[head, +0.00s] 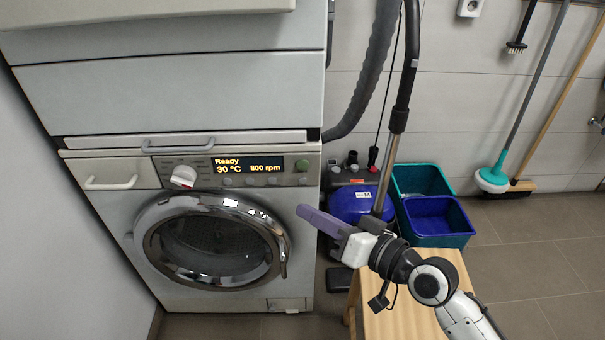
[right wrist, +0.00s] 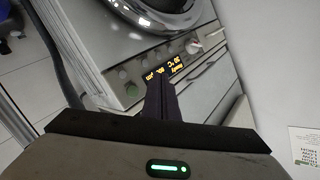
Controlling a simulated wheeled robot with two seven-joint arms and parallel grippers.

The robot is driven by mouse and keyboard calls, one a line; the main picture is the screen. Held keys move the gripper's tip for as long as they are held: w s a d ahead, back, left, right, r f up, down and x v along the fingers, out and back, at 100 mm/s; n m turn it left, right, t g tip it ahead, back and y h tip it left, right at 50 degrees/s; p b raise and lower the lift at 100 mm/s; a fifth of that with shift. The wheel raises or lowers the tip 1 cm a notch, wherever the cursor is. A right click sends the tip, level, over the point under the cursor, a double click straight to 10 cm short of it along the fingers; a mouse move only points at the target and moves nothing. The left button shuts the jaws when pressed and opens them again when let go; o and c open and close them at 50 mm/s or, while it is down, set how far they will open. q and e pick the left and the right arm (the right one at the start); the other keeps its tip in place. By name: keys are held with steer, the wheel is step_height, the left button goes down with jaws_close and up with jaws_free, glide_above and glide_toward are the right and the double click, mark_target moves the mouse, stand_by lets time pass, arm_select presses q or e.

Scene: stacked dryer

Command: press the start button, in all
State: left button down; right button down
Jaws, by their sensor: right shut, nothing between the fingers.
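The washing machine (head: 135,212) stands at the left in the head view, with its round door shut. Its display (head: 247,166) reads Ready, 30 °C, 800 rpm. The round green start button (head: 302,165) is at the right end of the panel; the button also shows in the right wrist view (right wrist: 131,90), left of my fingers. My right gripper (head: 302,211) is shut and empty, its purple fingers pointing left, below the button in the head view. In the right wrist view the gripper's fingertips (right wrist: 161,80) overlap the panel near the display. I cannot tell contact. My left gripper is out of view.
A white dial (head: 184,176) and a drawer handle (head: 111,183) are left of the display. A vacuum cleaner (head: 352,203) with its hose, blue and teal bins (head: 437,216) and a wooden stool (head: 398,318) stand right of the machine.

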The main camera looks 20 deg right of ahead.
steer(key=shift+w+r, duration=0.15)
steer(key=shift+r, duration=0.4)
steer(key=b, duration=0.3)
glide_toward(303, 165)
steer(key=shift+w+a+f, duration=0.25)
steer(key=shift+w+a, duration=0.4)
steer(key=shift+a, duration=0.15)
steer(key=shift+w+a+f, duration=0.3)
steer(key=shift+w+a, duration=0.3)
steer(key=shift+a, duration=0.25)
steer(key=shift+w+a+f, duration=0.25)
steer(key=shift+w+a, duration=0.4)
steer(key=shift+a, duration=0.15)
steer(key=shift+w, duration=0.1)
steer(key=shift+w+d, duration=0.1)
steer(key=shift+w, duration=0.2)
